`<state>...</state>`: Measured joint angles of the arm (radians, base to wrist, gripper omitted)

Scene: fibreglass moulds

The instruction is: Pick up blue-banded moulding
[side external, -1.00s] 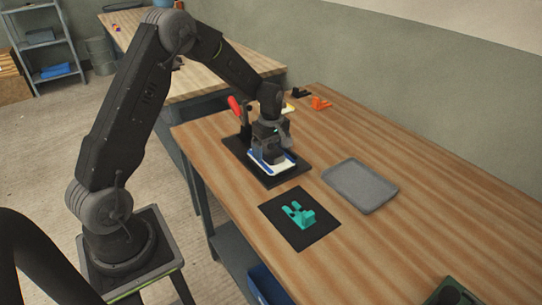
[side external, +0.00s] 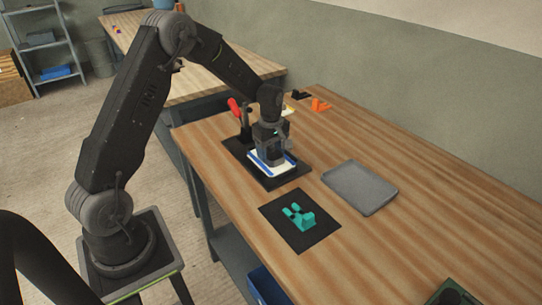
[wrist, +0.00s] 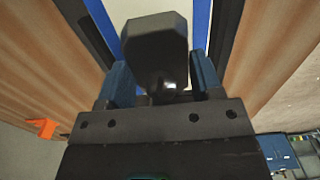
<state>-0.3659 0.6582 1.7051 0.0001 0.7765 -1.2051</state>
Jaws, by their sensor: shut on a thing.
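The blue-banded moulding (side external: 281,170) is a white piece with blue bands, over a black board on the wooden bench. My gripper (side external: 271,160) points down and is shut on it. I cannot tell whether the moulding touches the board. In the wrist view, blue bands of the moulding (wrist: 199,22) show on both sides of a dark block that hides its middle. The fingers of my gripper (wrist: 163,85) stand left and right of that block.
A red-handled clamp (side external: 235,107) stands close behind the moulding. A teal piece (side external: 300,217) lies on a black mat in front. A grey tray (side external: 360,187) is to the right. Orange (side external: 320,105) and black pieces lie farther back. The right bench surface is mostly clear.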

